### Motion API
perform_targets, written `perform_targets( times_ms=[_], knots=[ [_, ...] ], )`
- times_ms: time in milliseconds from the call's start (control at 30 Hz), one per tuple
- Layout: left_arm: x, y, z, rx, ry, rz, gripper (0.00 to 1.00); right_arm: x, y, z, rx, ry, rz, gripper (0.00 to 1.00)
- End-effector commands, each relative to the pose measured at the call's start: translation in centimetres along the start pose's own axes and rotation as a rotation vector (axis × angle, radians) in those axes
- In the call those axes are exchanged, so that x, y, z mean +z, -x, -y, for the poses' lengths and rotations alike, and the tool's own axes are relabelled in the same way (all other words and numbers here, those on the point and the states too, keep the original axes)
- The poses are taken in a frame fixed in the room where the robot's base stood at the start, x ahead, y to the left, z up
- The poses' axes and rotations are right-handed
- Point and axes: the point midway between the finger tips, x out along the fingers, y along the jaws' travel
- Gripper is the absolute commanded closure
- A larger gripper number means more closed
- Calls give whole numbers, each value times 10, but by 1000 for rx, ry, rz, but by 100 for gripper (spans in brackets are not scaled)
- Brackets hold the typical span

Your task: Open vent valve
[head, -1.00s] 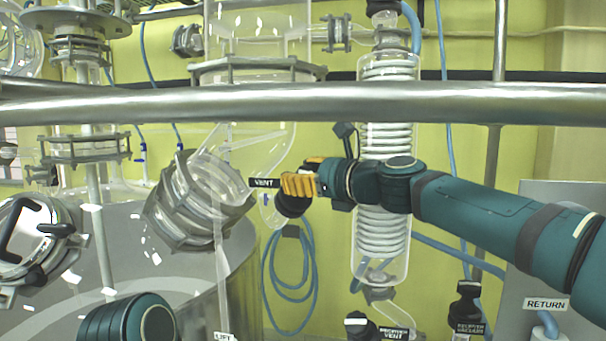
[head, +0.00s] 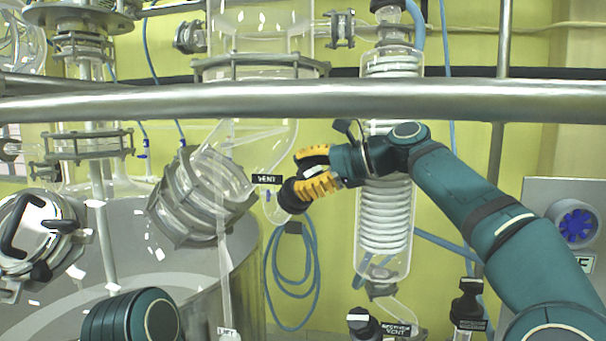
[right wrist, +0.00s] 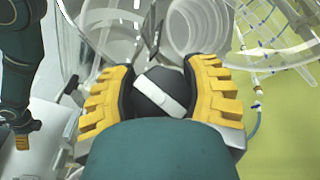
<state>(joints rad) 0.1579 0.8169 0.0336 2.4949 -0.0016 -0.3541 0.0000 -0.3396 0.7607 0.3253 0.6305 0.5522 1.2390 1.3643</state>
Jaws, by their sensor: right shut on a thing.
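The vent valve's black knob (head: 291,196) sits beside a small black VENT label (head: 267,179), by the glass neck left of the coil condenser. My right gripper (head: 308,175) reaches it from the right, shut on the knob. In the right wrist view the knob (right wrist: 163,91), with a pale bar across its face, sits between the yellow fingers of my right gripper (right wrist: 165,95). The valve body behind the knob is mostly hidden. A teal part of my left arm shows at the bottom left of the head view. My left gripper (right wrist: 22,133) shows small at the left of the right wrist view.
A steel rail (head: 300,101) crosses in front, above the right gripper. A glass coil condenser (head: 384,225) stands behind the right wrist. Black RECEIVER VENT (head: 363,323) and vacuum (head: 468,303) knobs are lower right. A blue hose (head: 290,275) hangs below the vent knob.

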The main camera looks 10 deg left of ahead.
Motion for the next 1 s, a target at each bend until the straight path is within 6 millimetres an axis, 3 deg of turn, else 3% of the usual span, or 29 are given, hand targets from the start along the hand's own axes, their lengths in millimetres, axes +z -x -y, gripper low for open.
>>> perform_targets(
  times_ms=[867,900,1000],
  knots=[
    [0,0,0,0,0,0,16,0,0,-1,58,57,0,86],
    [0,0,0,0,0,0,16,0,0,-1,58,57,0,44],
    [0,0,0,0,0,0,16,0,0,-1,58,57,0,16]
  ],
)
